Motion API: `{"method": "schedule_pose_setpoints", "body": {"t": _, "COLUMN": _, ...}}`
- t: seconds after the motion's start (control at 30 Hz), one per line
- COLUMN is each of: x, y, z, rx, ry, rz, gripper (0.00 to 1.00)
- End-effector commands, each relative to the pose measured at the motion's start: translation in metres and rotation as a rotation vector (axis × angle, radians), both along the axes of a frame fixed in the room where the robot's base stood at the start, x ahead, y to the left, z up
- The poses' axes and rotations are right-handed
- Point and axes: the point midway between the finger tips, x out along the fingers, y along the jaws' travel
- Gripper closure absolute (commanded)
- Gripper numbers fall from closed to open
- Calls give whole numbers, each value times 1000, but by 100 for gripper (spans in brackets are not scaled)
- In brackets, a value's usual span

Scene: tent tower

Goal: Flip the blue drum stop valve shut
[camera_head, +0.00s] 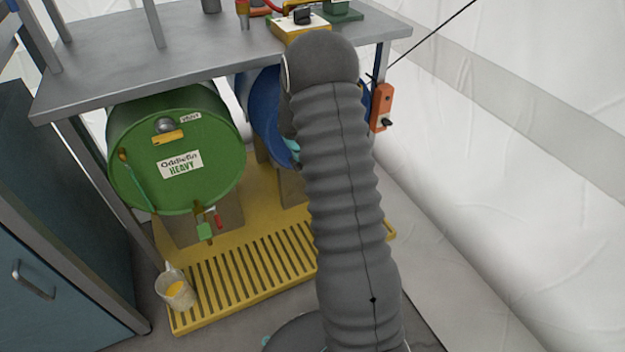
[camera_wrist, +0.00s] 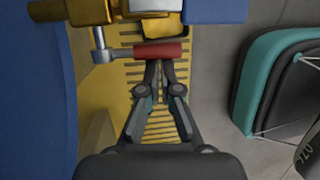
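The blue drum (camera_head: 262,112) lies on its side under the bench, mostly hidden behind my arm in the head view. Its side also fills the left edge of the wrist view (camera_wrist: 35,100). In the wrist view the brass stop valve is at the top, with a metal lever stem (camera_wrist: 101,50) and a red handle (camera_wrist: 158,51) lying crosswise. My gripper (camera_wrist: 160,66) has its fingertips together just below the red handle in the picture, at or very near it; contact is unclear. Nothing shows between the fingers. The gripper and this valve are hidden in the head view.
A green drum (camera_head: 175,150) with its own red-handled valve lies left of the blue one. Both sit over a yellow slotted tray (camera_head: 240,268). A jug (camera_head: 175,290) stands at its front left corner. The grey bench top (camera_head: 200,45) overhangs; an orange box (camera_head: 382,108) hangs right.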

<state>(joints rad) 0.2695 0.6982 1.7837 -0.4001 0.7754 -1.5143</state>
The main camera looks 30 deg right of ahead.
Motion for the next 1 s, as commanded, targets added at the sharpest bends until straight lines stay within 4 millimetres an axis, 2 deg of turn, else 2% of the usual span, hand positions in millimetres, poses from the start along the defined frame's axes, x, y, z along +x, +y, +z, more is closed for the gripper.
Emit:
{"method": "schedule_pose_setpoints", "body": {"t": 0.13, "x": 2, "y": -5, "z": 10, "rx": -2, "ry": -2, "rz": -5, "gripper": 100}}
{"method": "schedule_pose_setpoints", "body": {"t": 1.0, "x": 19, "y": -7, "z": 28, "rx": -3, "ry": -6, "rz": -5, "gripper": 100}}
